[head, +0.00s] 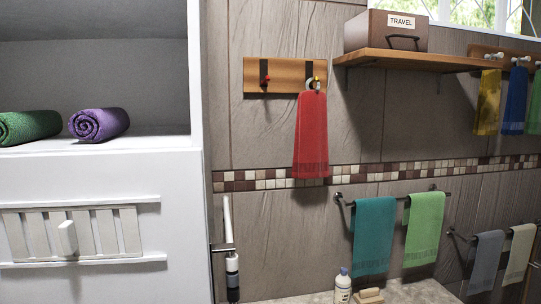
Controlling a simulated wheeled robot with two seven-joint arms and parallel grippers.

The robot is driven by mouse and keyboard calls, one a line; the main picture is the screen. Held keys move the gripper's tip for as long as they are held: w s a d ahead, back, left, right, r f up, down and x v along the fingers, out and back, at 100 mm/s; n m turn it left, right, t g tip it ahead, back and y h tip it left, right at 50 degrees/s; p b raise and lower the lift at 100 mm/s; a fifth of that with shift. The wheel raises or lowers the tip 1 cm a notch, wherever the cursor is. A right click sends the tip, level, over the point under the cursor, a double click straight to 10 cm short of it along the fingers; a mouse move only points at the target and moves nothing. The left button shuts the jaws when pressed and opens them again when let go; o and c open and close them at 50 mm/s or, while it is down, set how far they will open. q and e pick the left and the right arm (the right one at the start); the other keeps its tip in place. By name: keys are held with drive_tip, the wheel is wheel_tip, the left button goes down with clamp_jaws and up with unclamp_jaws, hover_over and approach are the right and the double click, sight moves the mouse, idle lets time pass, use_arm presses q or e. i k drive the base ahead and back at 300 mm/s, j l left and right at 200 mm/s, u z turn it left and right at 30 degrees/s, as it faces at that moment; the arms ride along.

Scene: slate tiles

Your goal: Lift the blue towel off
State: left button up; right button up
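The blue towel (514,101) hangs from a white knob (521,61) on a wooden peg rail (488,53) at the upper right. It hangs straight down between a yellow towel (488,102) on its left and a green towel (536,105) on its right, which the picture edge cuts off. Neither of my grippers shows in the head view.
A wooden shelf (430,60) with a TRAVEL box (385,32) juts out left of the peg rail. A red towel (311,135) hangs further left. Teal (374,235) and light green (424,228) towels hang on a bar below. A bottle (343,287) stands on the counter.

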sight(513, 119)
drive_tip(key=z, duration=1.35)
drive_tip(key=i+l+u, duration=0.1)
drive_tip(key=u, duration=0.8)
drive_tip(key=i+l+u, duration=0.2)
drive_tip(key=l+u, duration=0.15)
drive_tip(key=i+l+u, duration=0.1)
drive_tip(key=l+u, duration=0.25)
drive_tip(key=l, duration=0.25)
drive_tip(key=l+u, duration=0.35)
drive_tip(key=l, duration=0.15)
drive_tip(key=i+l, duration=0.05)
